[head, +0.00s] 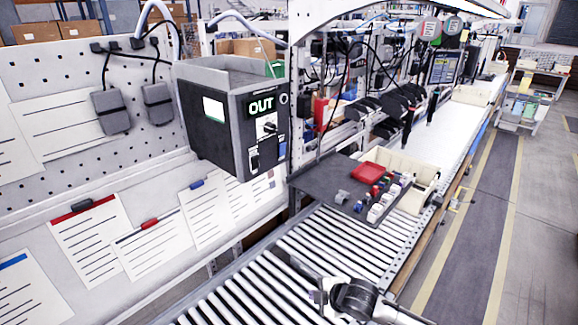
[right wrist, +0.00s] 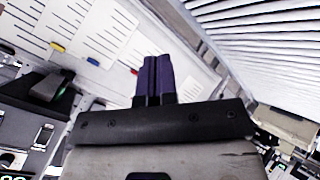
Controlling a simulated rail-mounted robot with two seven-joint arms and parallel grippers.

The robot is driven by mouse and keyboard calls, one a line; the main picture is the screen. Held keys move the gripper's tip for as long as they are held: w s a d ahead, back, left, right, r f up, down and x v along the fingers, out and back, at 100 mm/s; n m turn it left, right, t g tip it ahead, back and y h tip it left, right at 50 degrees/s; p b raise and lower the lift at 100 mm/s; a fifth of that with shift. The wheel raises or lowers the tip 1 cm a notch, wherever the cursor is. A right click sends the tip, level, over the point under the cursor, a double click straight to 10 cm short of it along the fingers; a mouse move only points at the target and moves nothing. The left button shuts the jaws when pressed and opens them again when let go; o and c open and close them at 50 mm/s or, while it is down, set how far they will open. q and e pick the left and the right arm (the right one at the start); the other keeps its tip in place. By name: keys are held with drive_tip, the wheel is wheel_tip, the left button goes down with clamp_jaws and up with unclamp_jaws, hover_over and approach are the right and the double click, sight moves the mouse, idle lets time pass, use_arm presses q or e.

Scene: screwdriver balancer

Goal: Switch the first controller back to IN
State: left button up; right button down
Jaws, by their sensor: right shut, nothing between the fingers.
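The controller (head: 222,122) is a dark grey box on the pegboard wall at the centre left of the head view. Its front panel shows a lit display (head: 261,106) reading OUT. A small switch knob (head: 270,128) sits below the display, and its exact setting is too small to read. My right gripper (head: 318,297) is over the roller conveyor at the bottom, well below and to the right of the controller, touching nothing visible. In the right wrist view its dark purple fingers (right wrist: 158,80) are together and empty. My left gripper is not in view.
A roller conveyor (head: 300,262) runs below. Paper sheets (head: 88,240) hang on the wall below the controller. The space in front of the controller looks clear.

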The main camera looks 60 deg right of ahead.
sight(283, 147)
use_arm(q)
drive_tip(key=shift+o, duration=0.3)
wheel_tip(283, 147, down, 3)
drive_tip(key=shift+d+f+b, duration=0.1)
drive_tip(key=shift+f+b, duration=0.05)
drive_tip(key=shift+b, duration=0.7)
use_arm(e)
drive_tip(key=w+d+r+n+t+h+b, duration=0.1)
drive_tip(key=w+d+r+n+t+b, duration=0.45)
drive_tip(key=d+r, duration=0.85)
use_arm(q)
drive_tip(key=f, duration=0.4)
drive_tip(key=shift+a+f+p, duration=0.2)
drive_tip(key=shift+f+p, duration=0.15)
drive_tip(key=shift+p, duration=0.05)
use_arm(e)
drive_tip(key=w+d+r+t, duration=0.1)
drive_tip(key=d+r+t, duration=0.1)
drive_tip(key=r, duration=0.5)
drive_tip(key=w+d+r+n+t, duration=0.1)
drive_tip(key=w+d+r+t, duration=0.1)
drive_tip(key=r, duration=0.5)
drive_tip(key=shift+w+d+h, duration=0.25)
drive_tip(key=shift+d+h, duration=0.05)
drive_tip(key=shift+n+t, duration=0.25)
drive_tip(key=shift+w+r, duration=0.1)
drive_tip(key=shift+w, duration=0.05)
